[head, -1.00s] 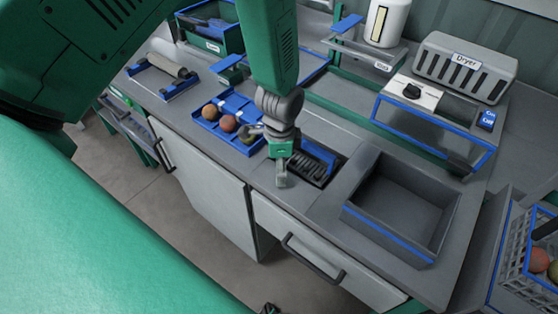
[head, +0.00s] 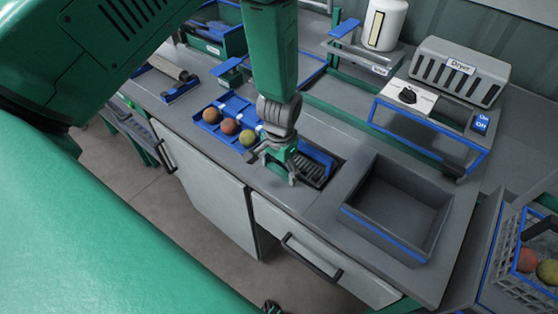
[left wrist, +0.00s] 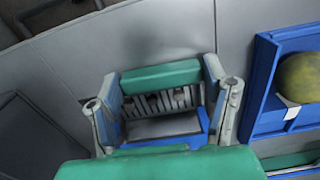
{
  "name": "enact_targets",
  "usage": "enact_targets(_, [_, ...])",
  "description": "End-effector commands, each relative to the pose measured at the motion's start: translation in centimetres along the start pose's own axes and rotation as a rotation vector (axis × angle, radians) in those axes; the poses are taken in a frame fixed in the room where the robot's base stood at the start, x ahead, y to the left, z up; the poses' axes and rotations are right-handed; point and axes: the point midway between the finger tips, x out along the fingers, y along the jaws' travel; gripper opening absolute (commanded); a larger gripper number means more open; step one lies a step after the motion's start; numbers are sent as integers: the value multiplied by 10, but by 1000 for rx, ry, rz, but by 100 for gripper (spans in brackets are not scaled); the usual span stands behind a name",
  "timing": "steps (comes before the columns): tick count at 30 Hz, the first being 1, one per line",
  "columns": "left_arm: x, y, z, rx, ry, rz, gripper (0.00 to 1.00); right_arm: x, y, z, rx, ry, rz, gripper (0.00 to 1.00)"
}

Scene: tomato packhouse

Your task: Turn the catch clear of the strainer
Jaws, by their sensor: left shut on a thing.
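The strainer (head: 312,172) is a dark slatted piece with a blue edge, set in the grey counter beside the basin. Its slats also show in the left wrist view (left wrist: 165,103). My left gripper (head: 273,168) is down at the strainer's left side, its fingers low at the counter. In the left wrist view the gripper (left wrist: 162,112) has one finger each side of the slats. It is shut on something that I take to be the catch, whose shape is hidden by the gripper. My right gripper is not in view.
A blue tray (head: 205,125) with three tomatoes lies close left of the gripper. An empty grey basin (head: 385,234) stands right of the strainer. A dryer (head: 462,70) stands behind at the right. A crate with tomatoes (head: 500,262) is at the far right.

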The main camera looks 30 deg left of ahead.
Motion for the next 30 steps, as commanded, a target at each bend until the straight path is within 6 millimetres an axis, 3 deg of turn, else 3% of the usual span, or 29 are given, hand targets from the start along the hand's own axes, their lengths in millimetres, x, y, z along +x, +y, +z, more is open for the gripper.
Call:
enact_targets(1, [-2,0,-7,-15,18,-2,39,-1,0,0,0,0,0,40])
enact_targets(20, [-3,-2,-8,-59,20,-2,39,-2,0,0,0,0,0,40])
enact_targets(21, [-3,-2,-8,-59,21,-2,82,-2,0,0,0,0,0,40])
enact_targets(22, [-3,-2,-7,-58,20,-2,90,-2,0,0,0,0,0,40])
enact_targets(30, [-2,-1,-2,-57,12,-1,90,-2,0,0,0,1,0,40])
